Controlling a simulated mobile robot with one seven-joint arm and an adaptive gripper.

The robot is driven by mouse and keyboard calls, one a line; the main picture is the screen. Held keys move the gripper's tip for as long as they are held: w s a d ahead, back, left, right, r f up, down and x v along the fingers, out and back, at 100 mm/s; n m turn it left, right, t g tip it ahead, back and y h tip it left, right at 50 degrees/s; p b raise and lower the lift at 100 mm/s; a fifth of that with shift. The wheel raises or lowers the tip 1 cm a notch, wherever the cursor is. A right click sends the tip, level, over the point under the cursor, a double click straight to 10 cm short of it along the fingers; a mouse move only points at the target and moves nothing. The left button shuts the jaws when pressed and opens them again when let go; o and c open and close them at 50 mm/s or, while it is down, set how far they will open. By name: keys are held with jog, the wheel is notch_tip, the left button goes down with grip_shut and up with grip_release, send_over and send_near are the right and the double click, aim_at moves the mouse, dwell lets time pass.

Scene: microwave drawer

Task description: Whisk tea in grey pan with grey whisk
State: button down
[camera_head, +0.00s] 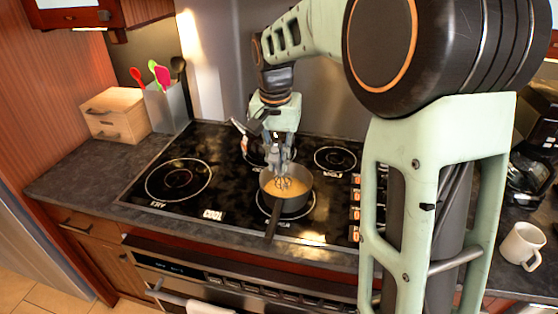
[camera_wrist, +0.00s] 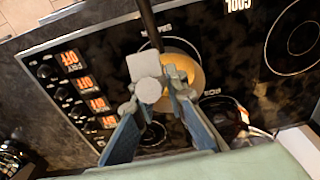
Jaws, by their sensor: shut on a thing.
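The grey pan (camera_head: 306,198) sits on the front middle burner of the black stove, holding orange-brown tea (camera_head: 270,187). Its dark handle (camera_head: 272,226) points to the front. My gripper (camera_head: 279,152) is above the pan, shut on the grey whisk (camera_head: 284,183). The whisk points down, and its wire loops are in the pan at the tea; how deep they reach is unclear. In the wrist view, the grey whisk handle end (camera_wrist: 148,90) sits between my fingertips (camera_wrist: 155,98) and covers part of the pan (camera_wrist: 198,75).
A shiny pot (camera_wrist: 222,112) stands on a burner behind the pan, partly hidden by my gripper in the head view. A utensil holder (camera_head: 167,105) and a wooden box (camera_head: 116,112) stand at left. A white mug (camera_head: 522,245) is at far right. The left burner (camera_head: 178,180) is bare.

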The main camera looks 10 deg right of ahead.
aim_at(276, 148)
jog(key=shift+s+a+r+p, duration=0.15)
jog(key=shift+s+r+p, duration=0.15)
jog(key=shift+r, duration=0.3)
jog(key=shift+s+a+r+p, duration=0.1)
jog(key=shift+s+r+p, duration=0.2)
jog(key=shift+r, duration=0.35)
jog(key=shift+s+a+r+p, duration=0.15)
jog(key=shift+s+r+p, duration=0.15)
jog(key=shift+r, duration=0.3)
jog(key=shift+r+p, duration=1.5)
jog(key=shift+r, duration=0.55)
